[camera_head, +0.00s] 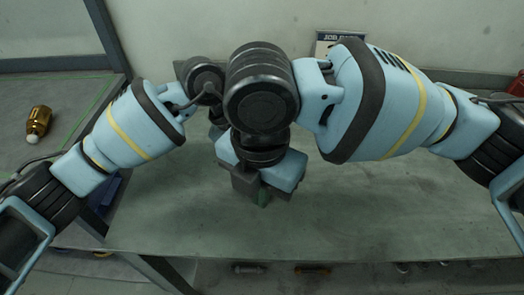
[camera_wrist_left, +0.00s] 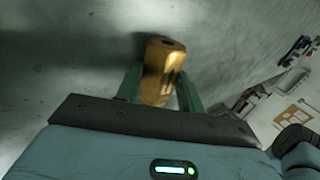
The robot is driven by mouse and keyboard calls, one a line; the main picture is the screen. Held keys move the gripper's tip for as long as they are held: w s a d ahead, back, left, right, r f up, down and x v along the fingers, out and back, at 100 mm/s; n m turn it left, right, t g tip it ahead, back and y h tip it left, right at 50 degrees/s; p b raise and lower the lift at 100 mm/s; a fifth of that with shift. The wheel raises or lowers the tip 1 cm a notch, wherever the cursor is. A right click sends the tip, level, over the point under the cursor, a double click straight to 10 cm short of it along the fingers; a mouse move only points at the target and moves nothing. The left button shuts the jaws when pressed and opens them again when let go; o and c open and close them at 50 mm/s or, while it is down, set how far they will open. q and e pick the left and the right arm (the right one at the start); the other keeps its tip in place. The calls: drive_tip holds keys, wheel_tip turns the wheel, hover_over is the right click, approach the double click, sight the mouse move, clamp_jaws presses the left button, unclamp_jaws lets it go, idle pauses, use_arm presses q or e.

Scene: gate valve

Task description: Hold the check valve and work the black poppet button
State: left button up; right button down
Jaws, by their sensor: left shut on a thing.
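A brass, faceted check valve (camera_wrist_left: 160,68) shows in the left wrist view, between the two green fingers of my left gripper (camera_wrist_left: 158,88). The left gripper is shut on it. A small dark spot shows on its upper end; I cannot tell whether this is the black poppet button. In the head view the held valve and the left gripper are hidden behind my right arm's wrist. My right gripper (camera_head: 263,198) points down over the workbench at the middle of the head view. Its fingers are mostly covered by its own body, and its opening cannot be seen.
The grey-green workbench (camera_head: 370,215) is bare in front and to the right. Another brass fitting (camera_head: 38,122) lies on a side surface at the far left. A sign (camera_head: 326,42) stands by the back wall. Small items (camera_head: 312,269) lie on a shelf below the bench. Both forearms crowd the middle.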

sight(264, 212)
idle(0.9)
drive_tip(key=shift+s+f+n+t, duration=0.3)
drive_tip(key=shift+f+n+t, duration=0.1)
drive_tip(key=shift+f+t, duration=0.15)
drive_tip(key=s+f+n+t, duration=0.1)
drive_tip(key=n+t, duration=0.1)
drive_tip(key=s+f+n+t+h, duration=0.1)
drive_tip(key=f+n, duration=0.1)
drive_tip(key=shift+a+f+t, duration=0.15)
drive_tip(key=shift+a+t, duration=0.05)
drive_tip(key=shift+t, duration=0.15)
drive_tip(key=s+n+t, duration=0.1)
drive_tip(key=n, duration=0.1)
drive_tip(key=s+f+n+t+y, duration=0.1)
drive_tip(key=n, duration=0.1)
drive_tip(key=s+f+n+t+y, duration=0.1)
drive_tip(key=n, duration=0.1)
drive_tip(key=shift+s+t, duration=0.4)
drive_tip(key=shift+s+f+n+t+y, duration=0.1)
drive_tip(key=shift+s+n+t+y, duration=0.2)
drive_tip(key=shift+s+n+y, duration=0.5)
drive_tip(key=shift+w, duration=0.25)
drive_tip(key=shift+w+d, duration=0.2)
drive_tip(key=shift+w, duration=1.95)
drive_tip(key=shift+w+d, duration=0.2)
drive_tip(key=shift+w, duration=1.95)
drive_tip(key=shift+w, duration=0.15)
drive_tip(key=shift+w, duration=0.25)
